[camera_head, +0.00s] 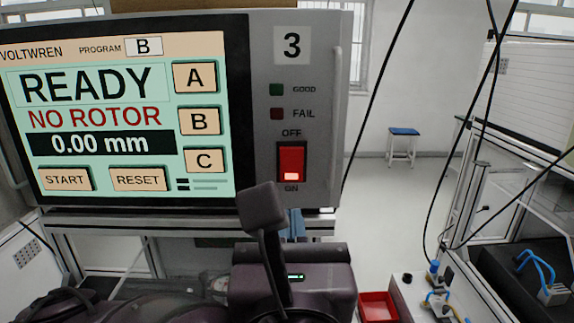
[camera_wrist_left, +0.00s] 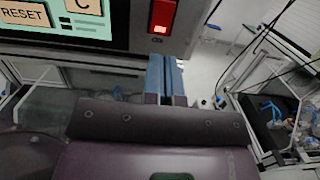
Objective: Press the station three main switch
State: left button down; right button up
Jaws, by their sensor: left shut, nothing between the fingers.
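The station three main switch (camera_head: 291,161) is a red rocker on the grey panel marked 3 (camera_head: 292,45). OFF is printed above it and ON below, and a small light glows at its lower end. Its lower part also shows at the top of the left wrist view (camera_wrist_left: 162,16). My left gripper (camera_head: 296,222) is below the switch and apart from it. Its blue fingers (camera_wrist_left: 165,62) are shut together with nothing between them, partly hidden in the head view by my dark wrist parts. My right gripper is not in view.
The screen (camera_head: 120,110) left of the switch reads READY, NO ROTOR and 0.00 mm. GOOD (camera_head: 276,90) and FAIL (camera_head: 277,114) lamps look dark. A red bin (camera_head: 378,306) is low on the right. Black cables hang at right. A blue-topped stool (camera_head: 404,132) stands behind.

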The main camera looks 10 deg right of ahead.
aim_at(286, 158)
pick_arm(q)
jog(key=x, duration=1.2)
jog(key=shift+w+a+r+p, duration=0.1)
jog(key=shift+p, duration=0.25)
jog(key=shift+w, duration=0.35)
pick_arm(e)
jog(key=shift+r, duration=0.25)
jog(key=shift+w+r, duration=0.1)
pick_arm(q)
jog(key=shift+w, duration=0.15)
